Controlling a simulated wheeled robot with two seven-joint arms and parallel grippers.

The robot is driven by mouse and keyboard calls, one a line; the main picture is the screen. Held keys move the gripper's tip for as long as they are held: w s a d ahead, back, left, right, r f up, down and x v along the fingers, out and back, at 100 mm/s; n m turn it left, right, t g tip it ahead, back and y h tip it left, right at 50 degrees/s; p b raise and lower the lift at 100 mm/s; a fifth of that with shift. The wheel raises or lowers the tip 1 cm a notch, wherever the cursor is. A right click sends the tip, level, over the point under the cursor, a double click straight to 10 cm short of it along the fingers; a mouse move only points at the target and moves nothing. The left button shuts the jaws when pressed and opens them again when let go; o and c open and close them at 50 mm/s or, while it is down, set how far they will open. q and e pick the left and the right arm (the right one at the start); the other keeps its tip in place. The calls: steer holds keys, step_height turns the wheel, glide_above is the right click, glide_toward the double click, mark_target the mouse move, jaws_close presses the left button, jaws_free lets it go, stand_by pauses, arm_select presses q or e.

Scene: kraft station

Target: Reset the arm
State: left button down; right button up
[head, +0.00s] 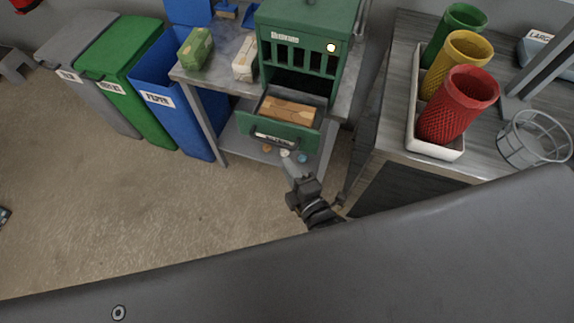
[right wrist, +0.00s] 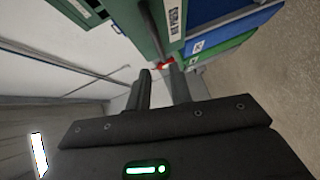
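My right gripper (head: 290,168) is in the middle of the head view, in front of the pulled-out drawer (head: 273,135) of the green cabinet (head: 306,32). In the head view its fingers appear just below the drawer front; I cannot tell if they touch it. In the right wrist view, the two dark fingers (right wrist: 163,82) stand apart with a gap and nothing between them. I cannot make out my left gripper in either view.
Grey (head: 104,95), green (head: 140,85) and blue (head: 178,110) bins stand left of the metal table. Right, a grey table (head: 395,85) carries a white tray (head: 450,154) with green, yellow and red mesh cups, and a wire basket (head: 535,138).

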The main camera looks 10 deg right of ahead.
stand_by(0.4)
steer(key=s+d+f+m+g, duration=0.1)
steer(key=s+f+m+g, duration=0.15)
steer(key=f, duration=0.65)
steer(key=s+f+m+g, duration=0.2)
steer(key=s+f+m, duration=0.15)
steer(key=f, duration=0.65)
steer(key=s+d+f+m+g, duration=0.1)
steer(key=s+f+m+g, duration=0.25)
steer(key=f, duration=0.55)
steer(key=s+d+f+m+g+h, duration=0.1)
steer(key=s+d+f+m+g, duration=0.2)
steer(key=s+d+f, duration=0.5)
steer(key=s+d+f+m+g+h, duration=0.2)
steer(key=s+d+f+m+g, duration=0.2)
steer(key=s+d+f, duration=0.4)
steer(key=shift+s+d+f+h, duration=0.3)
steer(key=shift+s+f, duration=2.05)
